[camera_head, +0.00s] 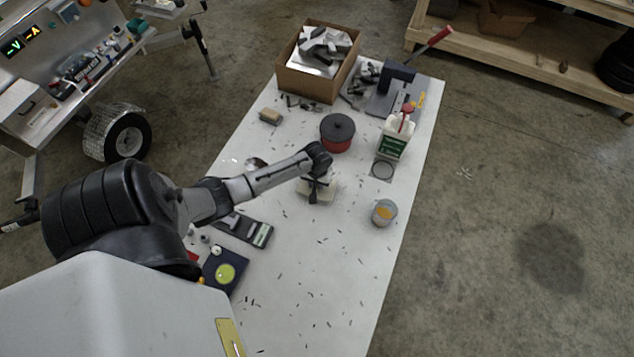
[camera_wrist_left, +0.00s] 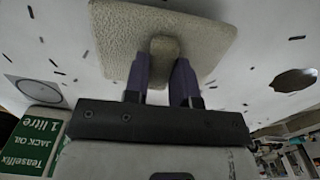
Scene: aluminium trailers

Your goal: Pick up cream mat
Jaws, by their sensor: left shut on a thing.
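The cream mat (camera_wrist_left: 118,38) is a rough, pale rectangle with a raised grip in its middle. My left gripper (camera_wrist_left: 162,62) is shut on that raised grip, one dark finger on each side. In the head view, my left gripper (camera_head: 317,188) is over the middle of the white table and hides much of the mat (camera_head: 325,199), whose edges show around it. I cannot tell whether the mat touches the table. My right gripper is not in view.
A red pot with a dark lid (camera_head: 337,133), a jack oil container (camera_head: 394,140) and an orange-topped tin (camera_head: 384,212) stand around the mat. A cardboard box (camera_head: 305,85) is at the table's far end. The near table is mostly clear, with small dark scraps.

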